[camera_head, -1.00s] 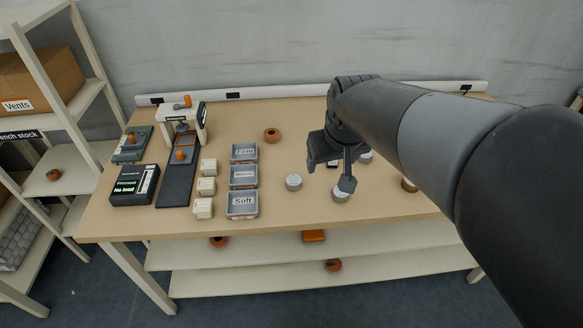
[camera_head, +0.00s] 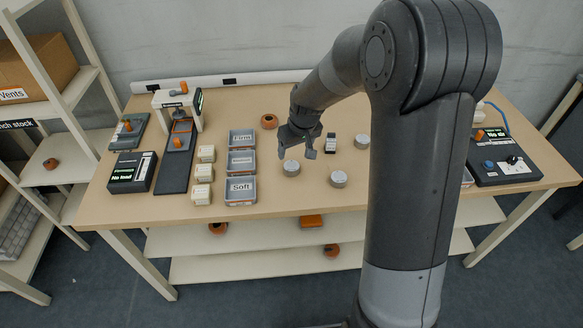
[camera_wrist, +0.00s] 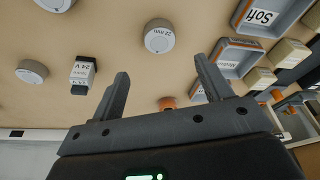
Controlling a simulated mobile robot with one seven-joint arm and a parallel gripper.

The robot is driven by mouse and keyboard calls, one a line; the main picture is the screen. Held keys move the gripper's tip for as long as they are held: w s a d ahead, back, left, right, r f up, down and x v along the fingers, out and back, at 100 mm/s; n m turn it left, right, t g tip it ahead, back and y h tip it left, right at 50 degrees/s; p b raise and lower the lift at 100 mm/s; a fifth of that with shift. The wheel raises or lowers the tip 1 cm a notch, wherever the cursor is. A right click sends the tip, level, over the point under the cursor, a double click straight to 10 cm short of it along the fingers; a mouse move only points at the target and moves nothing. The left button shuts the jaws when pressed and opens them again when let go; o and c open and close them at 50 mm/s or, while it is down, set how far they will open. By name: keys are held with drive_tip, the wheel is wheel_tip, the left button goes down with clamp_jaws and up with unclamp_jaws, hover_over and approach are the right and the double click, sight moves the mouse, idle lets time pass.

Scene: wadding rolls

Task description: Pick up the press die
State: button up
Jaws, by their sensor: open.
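Several round grey discs with white label tops stand on the table: one at the left (camera_head: 291,169), one in front (camera_head: 338,179) and one further back (camera_head: 362,142). In the wrist view, the nearest disc (camera_wrist: 159,37) is labelled "22 mm". Another disc (camera_wrist: 32,72) and one cut by the top edge also show there. No label says which is the press die. My gripper (camera_head: 296,153) is open and empty, above the table just behind the left disc. In the wrist view, its spread fingers (camera_wrist: 162,70) are apart from every disc.
Grey labelled trays (camera_head: 241,190), cream blocks (camera_head: 203,173) and a small press (camera_head: 178,103) are left. A control box (camera_head: 503,160) is right. Bare table lies in front.

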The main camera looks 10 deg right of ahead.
sight(292, 166)
drive_tip(key=x, duration=0.9)
drive_tip(key=shift+s+f, duration=0.25)
drive_tip(key=shift+f, duration=0.1)
drive_tip(key=c, duration=1.2)
drive_tip(key=shift+c, duration=0.5)
drive_tip(key=shift+r, duration=0.15)
